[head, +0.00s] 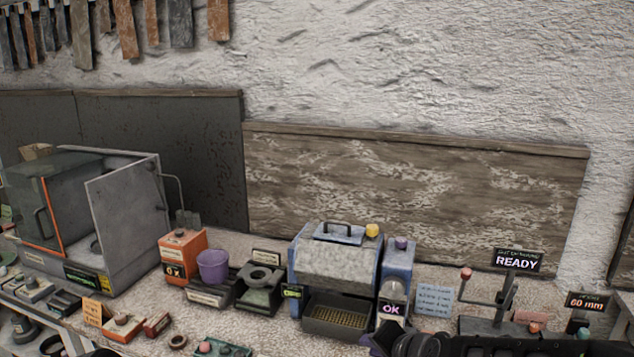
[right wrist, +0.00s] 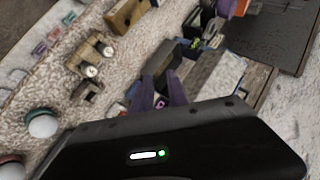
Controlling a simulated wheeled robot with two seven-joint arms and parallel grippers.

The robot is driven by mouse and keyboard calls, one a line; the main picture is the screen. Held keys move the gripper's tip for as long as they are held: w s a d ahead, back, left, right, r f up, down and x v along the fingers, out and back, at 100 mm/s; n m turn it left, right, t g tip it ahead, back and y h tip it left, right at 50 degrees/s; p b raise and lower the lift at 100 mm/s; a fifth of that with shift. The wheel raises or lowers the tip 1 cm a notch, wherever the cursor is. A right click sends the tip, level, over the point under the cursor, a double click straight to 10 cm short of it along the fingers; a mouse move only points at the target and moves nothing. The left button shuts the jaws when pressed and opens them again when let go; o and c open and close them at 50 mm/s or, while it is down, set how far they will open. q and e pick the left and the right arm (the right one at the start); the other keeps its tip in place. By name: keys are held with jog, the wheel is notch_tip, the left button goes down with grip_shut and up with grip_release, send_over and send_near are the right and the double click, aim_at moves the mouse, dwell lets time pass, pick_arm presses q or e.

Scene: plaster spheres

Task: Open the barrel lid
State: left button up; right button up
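A blue machine with a pale, rounded drum front (head: 333,262) stands on the bench in the middle of the head view; I take it to be the barrel. Its blue lid (head: 340,234) lies flat on top, with a dark bar handle (head: 338,224), and looks closed. My right gripper (head: 378,342) is at the bottom edge of the head view, below and to the right of the barrel and apart from the lid. In the right wrist view its two purple fingers (right wrist: 161,88) stand apart with nothing clearly held between them. My left gripper is not in view.
A yellow knob (head: 372,230) sits beside the lid handle. A blue post (head: 397,262) stands right of the barrel, above an OK sign (head: 391,309). A purple cup (head: 213,266) and an open grey cabinet (head: 125,220) are left. A READY stand (head: 517,259) is right.

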jog(key=s+f+n+g, duration=0.1)
jog(key=s+f+n, duration=0.15)
jog(key=f, duration=0.45)
jog(key=s+f+n+g, duration=0.1)
jog(key=s+f, duration=0.2)
jog(key=f, duration=0.5)
jog(key=s+a+f+n+g+b, duration=0.2)
jog(key=s+a+f+g, duration=0.2)
jog(key=s+f, duration=1.9)
jog(key=s+g, duration=0.3)
jog(key=shift+s+n, duration=0.35)
